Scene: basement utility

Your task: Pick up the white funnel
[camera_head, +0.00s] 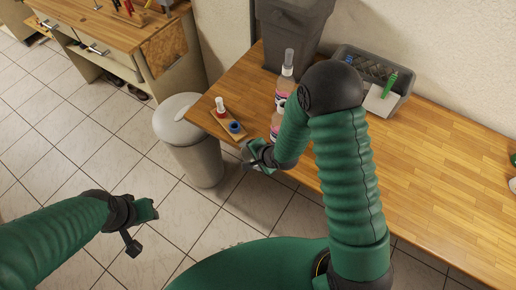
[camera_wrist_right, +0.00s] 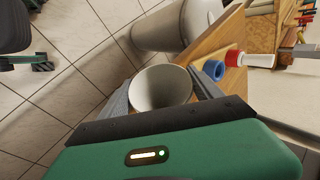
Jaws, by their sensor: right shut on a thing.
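The white funnel (camera_wrist_right: 161,88) shows in the right wrist view with its wide round mouth facing the camera. My right gripper (camera_wrist_right: 162,97) has a grey finger on each side of it and is shut on it. In the head view my right gripper (camera_head: 250,160) is at the table's left front edge, beside the small wooden board; the funnel cannot be made out there. My left gripper (camera_head: 140,235) is over the tiled floor at the lower left, away from the table; its finger opening is unclear.
On the wooden table (camera_head: 440,150), a small board carries a blue ring (camera_head: 235,127) and a red-and-white piece (camera_head: 220,106). Bottles (camera_head: 287,65) and a grey bin (camera_head: 350,75) stand behind. A lidded trash can (camera_head: 185,130) stands left of the table.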

